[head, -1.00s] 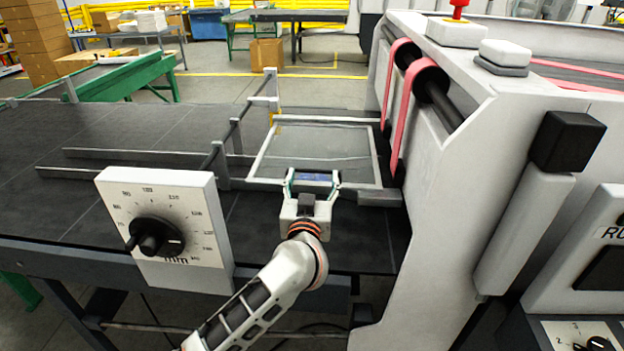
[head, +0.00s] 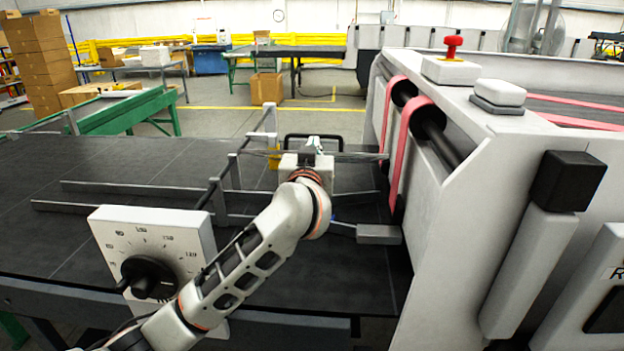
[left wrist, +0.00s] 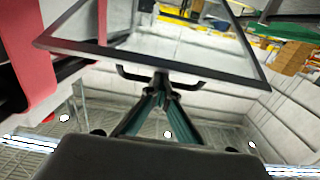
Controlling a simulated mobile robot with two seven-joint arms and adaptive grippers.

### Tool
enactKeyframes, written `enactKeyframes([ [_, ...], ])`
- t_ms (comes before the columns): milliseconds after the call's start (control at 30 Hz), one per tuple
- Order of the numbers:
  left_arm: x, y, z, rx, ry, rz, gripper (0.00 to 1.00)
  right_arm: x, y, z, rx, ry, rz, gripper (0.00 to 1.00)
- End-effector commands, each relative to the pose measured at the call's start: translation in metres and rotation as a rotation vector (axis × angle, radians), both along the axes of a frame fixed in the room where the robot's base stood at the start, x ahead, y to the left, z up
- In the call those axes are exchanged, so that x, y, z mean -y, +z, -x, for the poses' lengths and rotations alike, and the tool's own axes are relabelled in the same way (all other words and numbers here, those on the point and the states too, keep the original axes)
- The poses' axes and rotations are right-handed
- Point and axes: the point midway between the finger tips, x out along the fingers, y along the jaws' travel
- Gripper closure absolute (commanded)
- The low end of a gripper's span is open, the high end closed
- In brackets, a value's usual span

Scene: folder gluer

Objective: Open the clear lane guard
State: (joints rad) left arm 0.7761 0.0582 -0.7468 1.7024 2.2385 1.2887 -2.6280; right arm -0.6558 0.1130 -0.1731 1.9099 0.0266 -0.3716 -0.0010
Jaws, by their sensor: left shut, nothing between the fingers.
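The clear lane guard (head: 360,157) is raised from the lane and shows nearly edge-on in the head view, partly hidden behind my gripper. In the left wrist view, its clear panel in a dark frame (left wrist: 230,72) fills the upper middle, tilted. Its black bar handle (head: 313,137) shows just beyond my fingers, and also in the left wrist view (left wrist: 190,86). My left gripper (head: 313,147) is shut with nothing in it. Its fingertips (left wrist: 160,84) are right at the handle; whether they touch it I cannot tell.
The white machine body (head: 450,190) with pink belts (head: 409,140) stands close on the right. Grey rails (head: 130,188) run along the dark table. The table's left part is clear.

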Motion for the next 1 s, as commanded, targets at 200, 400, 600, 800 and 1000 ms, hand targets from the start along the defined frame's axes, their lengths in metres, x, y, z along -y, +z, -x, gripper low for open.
enactKeyframes([
  [200,-0.001,0.036,-0.028,-0.011,0.004,-0.001,1.00,0.001,0.000,0.000,0.000,0.001,0.002,0.53],
  [400,-0.001,0.053,-0.043,-0.011,0.003,-0.001,1.00,0.003,0.000,0.000,0.001,0.006,0.008,0.53],
  [600,-0.001,0.058,-0.048,-0.012,0.002,-0.001,1.00,0.005,0.000,0.000,0.002,0.008,0.013,0.53],
  [800,0.000,0.059,-0.048,-0.010,0.002,-0.001,1.00,0.005,0.000,-0.001,0.001,0.007,0.012,0.53],
  [1000,0.000,0.059,-0.048,-0.010,0.002,-0.001,0.78,0.004,0.000,-0.001,0.002,0.004,0.008,0.53],
])
